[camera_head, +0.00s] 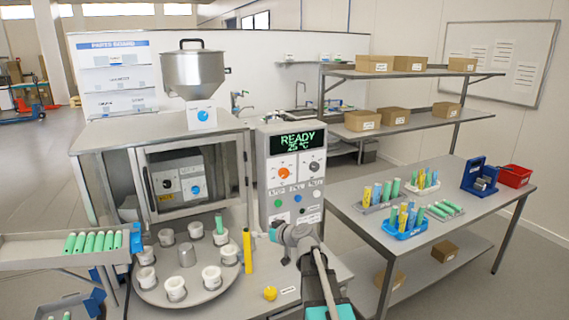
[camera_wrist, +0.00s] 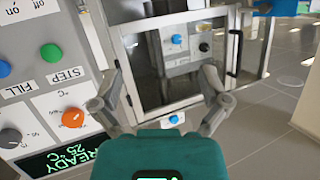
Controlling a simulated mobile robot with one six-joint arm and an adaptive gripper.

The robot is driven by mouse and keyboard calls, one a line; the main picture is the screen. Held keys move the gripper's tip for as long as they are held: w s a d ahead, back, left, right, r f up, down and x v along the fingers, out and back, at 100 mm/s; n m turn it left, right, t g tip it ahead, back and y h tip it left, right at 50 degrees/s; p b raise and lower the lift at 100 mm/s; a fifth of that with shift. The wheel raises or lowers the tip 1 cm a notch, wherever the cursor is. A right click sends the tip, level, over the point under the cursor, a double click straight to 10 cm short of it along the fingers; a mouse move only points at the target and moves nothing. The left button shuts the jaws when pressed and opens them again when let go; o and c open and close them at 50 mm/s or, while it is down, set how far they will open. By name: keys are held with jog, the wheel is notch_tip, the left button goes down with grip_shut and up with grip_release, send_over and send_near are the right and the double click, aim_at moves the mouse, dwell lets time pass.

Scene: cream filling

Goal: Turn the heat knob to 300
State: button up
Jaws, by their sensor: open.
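The control panel (camera_head: 290,178) stands upright in the middle, with a lit display (camera_head: 297,142) reading "READY 25 °C". Below it are an orange knob (camera_head: 284,172) on a white dial and a dark knob (camera_head: 313,167). The wrist view shows the panel upside down at left, with the orange knob (camera_wrist: 73,117), the dark knob (camera_wrist: 10,138) and the display (camera_wrist: 62,158). The dial numbers are too small to read surely. My gripper (camera_head: 282,242) is in front of the panel's lower part, below the knobs. In the wrist view my gripper (camera_wrist: 160,82) is open and empty, apart from the knobs.
Blue and green buttons (camera_head: 317,184) sit below the knobs. A turntable (camera_head: 185,290) with white cups and a yellow post (camera_head: 247,251) stand left of my arm. A glass-doored cabinet (camera_head: 180,175) is behind. A table (camera_head: 480,210) with tubes is at right.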

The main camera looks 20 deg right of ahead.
jog(key=w+d+r+m+t+h+p, duration=0.1)
jog(key=w+d+r+t+h+p, duration=0.15)
jog(key=d+r, duration=0.5)
jog(key=m+t+h+p, duration=0.2)
jog(key=h, duration=0.1)
send_near(285, 173)
jog(key=s, duration=0.4)
jog(key=shift+w+d+f, duration=0.15)
jog(key=shift+w+f, duration=0.05)
jog(key=shift+w, duration=0.15)
jog(key=w, duration=1.3)
jog(key=shift+w+a, duration=0.3)
jog(key=c, duration=1.1)
